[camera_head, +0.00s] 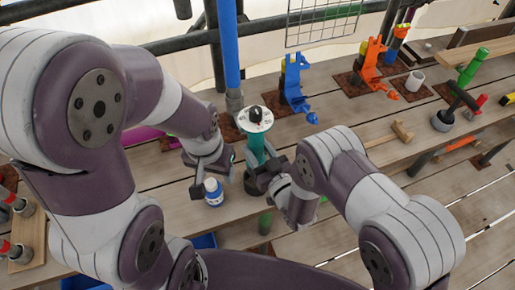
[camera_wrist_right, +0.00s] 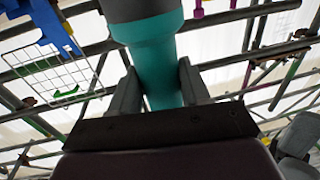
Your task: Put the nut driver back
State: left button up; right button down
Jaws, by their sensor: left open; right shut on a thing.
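A teal upright cylinder (camera_head: 256,150) with a white disc and black knob on top stands at the middle of the bench. I cannot tell for sure whether it is the nut driver. My right gripper (camera_head: 262,174) is shut around its lower part. The right wrist view shows the teal cylinder (camera_wrist_right: 158,70) between both fingers, with a grey collar above it. My left gripper (camera_head: 209,160) is open and empty, left of the cylinder and just above a blue and white bottle (camera_head: 213,193). The cylinder's lower end is partly hidden by my right gripper.
A blue stand (camera_head: 293,82) and an orange stand (camera_head: 371,65) are at the back. A blue pole (camera_head: 229,45) rises behind the cylinder.

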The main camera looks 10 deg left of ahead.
aim_at(260, 160)
jog(key=shift+f+b, duration=1.35)
jog(key=shift+f, duration=0.2)
notch_tip(260, 160, down, 7)
jog(key=b, duration=0.6)
jog(key=shift+r, duration=0.2)
jog(key=c, duration=0.5)
grip_release()
jog(key=shift+o, duration=0.8)
jog(key=shift+s+f, duration=0.15)
jog(key=o, duration=0.3)
jog(key=shift+o, duration=0.2)
